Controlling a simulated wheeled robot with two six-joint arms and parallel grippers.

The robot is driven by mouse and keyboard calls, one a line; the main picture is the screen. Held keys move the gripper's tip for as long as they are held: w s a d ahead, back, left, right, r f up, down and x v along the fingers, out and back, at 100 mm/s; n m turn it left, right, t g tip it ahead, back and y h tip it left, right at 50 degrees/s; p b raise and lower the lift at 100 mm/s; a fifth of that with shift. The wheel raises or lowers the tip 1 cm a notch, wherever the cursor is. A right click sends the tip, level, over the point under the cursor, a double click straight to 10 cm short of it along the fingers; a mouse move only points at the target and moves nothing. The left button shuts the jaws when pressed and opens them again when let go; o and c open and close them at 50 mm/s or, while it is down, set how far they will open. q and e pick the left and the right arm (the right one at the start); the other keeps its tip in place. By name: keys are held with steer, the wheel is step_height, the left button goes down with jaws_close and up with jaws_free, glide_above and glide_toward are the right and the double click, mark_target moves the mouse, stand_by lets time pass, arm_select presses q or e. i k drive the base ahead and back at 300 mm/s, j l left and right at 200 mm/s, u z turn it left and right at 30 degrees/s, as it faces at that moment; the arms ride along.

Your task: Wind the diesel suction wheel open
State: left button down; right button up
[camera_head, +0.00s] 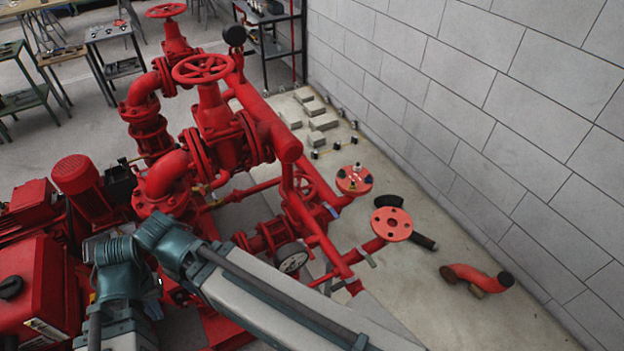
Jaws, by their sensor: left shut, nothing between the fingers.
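Red handwheels show on the pumpset: a large flat one (203,68) on a tall valve, a smaller one (166,10) behind it, and one partly hidden among the pipes (306,186). I cannot tell which is the diesel suction wheel. My left arm crosses the bottom of the view, its forearm running down to the right past the lower edge. Neither gripper's fingers show. No contact between a gripper and a wheel is visible.
Red pipes and flanges crowd the left and middle. A round gauge-like part (291,258) sits beside my forearm. Flanged pipe ends (391,224) and a loose elbow pipe (474,277) are at right.

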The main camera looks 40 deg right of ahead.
mark_target(299, 190)
steer(key=k+l+u, duration=0.1)
steer(key=l, duration=0.3)
steer(key=k+l, duration=0.35)
steer(key=k+l+u, duration=0.15)
steer(key=l, duration=0.25)
steer(key=l+u, duration=0.1)
steer(key=l, duration=0.4)
steer(key=k+l, duration=0.15)
steer(key=l, duration=0.3)
steer(key=u, duration=0.05)
